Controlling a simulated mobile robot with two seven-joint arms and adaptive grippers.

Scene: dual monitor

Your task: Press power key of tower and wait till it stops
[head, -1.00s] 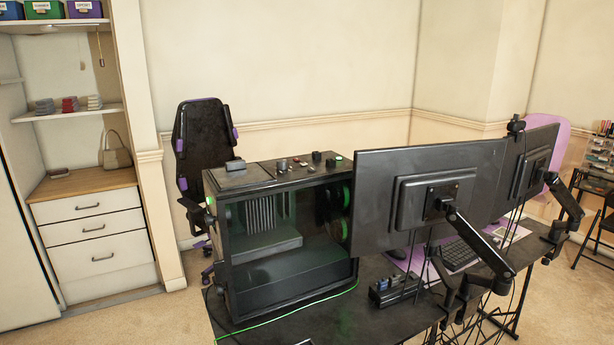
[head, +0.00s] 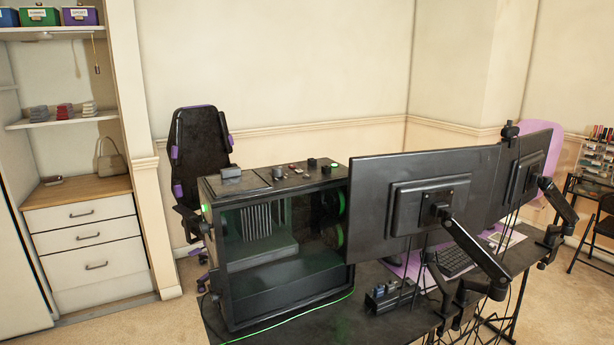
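The black computer tower (head: 290,280) stands at the left end of the dark desk (head: 395,325), its glass side facing me. Green lights glow inside it near its right end and at its left edge. On its top, near the right back, is a small green-lit spot (head: 334,166), which may be the power key; it is too small to tell. Several small dark and red items (head: 293,168) also lie on the top. Neither of my grippers is in view.
Two black monitors (head: 425,200) on arms stand right of the tower, backs toward me. A green cable (head: 300,315) runs along the desk's front. A dark chair (head: 200,150) stands behind the tower. Drawers (head: 85,240) and shelves are at left. Carpet shows at lower left.

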